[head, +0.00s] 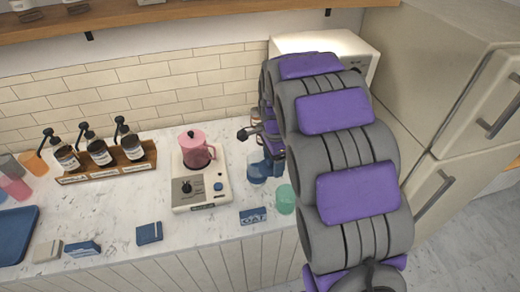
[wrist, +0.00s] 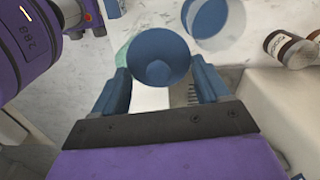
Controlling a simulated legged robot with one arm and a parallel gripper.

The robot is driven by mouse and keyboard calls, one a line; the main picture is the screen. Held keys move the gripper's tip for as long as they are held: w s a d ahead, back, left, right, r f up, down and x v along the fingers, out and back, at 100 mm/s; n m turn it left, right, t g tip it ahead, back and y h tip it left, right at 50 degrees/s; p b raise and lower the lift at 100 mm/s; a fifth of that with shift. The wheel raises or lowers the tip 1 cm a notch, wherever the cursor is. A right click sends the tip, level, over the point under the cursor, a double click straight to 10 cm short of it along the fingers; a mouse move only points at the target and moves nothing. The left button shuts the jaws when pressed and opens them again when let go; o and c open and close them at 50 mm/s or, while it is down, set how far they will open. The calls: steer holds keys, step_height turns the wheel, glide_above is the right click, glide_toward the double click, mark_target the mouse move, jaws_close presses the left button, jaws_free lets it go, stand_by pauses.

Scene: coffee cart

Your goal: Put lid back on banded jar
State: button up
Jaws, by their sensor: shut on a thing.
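My gripper (wrist: 158,72) is shut on a round blue lid (wrist: 158,45), which sits between the two blue fingers in the wrist view. The lid has a darker round centre. Just beyond it, at the top of the wrist view, stands a clear round jar with blue on it (wrist: 205,18), apart from the lid. In the head view this jar (head: 257,170) stands on the counter right of the white stove, beside my gripper (head: 274,160). Whether the blue is a band or contents I cannot tell. In the head view my arm hides much of the lid.
A pink pitcher (head: 196,150) stands on the white stove (head: 200,192). A green cup (head: 286,200) and a blue OAT box (head: 253,216) are close in front. A brown labelled jar (wrist: 289,49) is at right in the wrist view. Pump bottles (head: 98,150) stand in a wooden rack at left.

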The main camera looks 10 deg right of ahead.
steer(key=s, duration=0.6)
steer(key=w, duration=0.3)
steer(key=w+r, duration=0.1)
steer(key=w, duration=0.1)
steer(key=w+b, duration=0.1)
steer(key=w, duration=0.2)
steer(key=shift+w+d+r, duration=0.3)
steer(key=shift+d, duration=0.05)
steer(key=w+a, duration=0.4)
steer(key=w, duration=0.1)
steer(key=shift+w+d+f+b, duration=0.1)
steer(key=shift+d+f+b, duration=0.1)
steer(key=shift+f+b, duration=0.55)
steer(key=shift+w+d+f+b, duration=0.1)
steer(key=shift+d+f+b, duration=0.25)
steer(key=shift+f, duration=0.75)
steer(key=shift+w+d+f+b, duration=0.1)
steer(key=shift+f+b, duration=0.6)
steer(key=shift+f, duration=0.2)
steer(key=shift+a, duration=0.25)
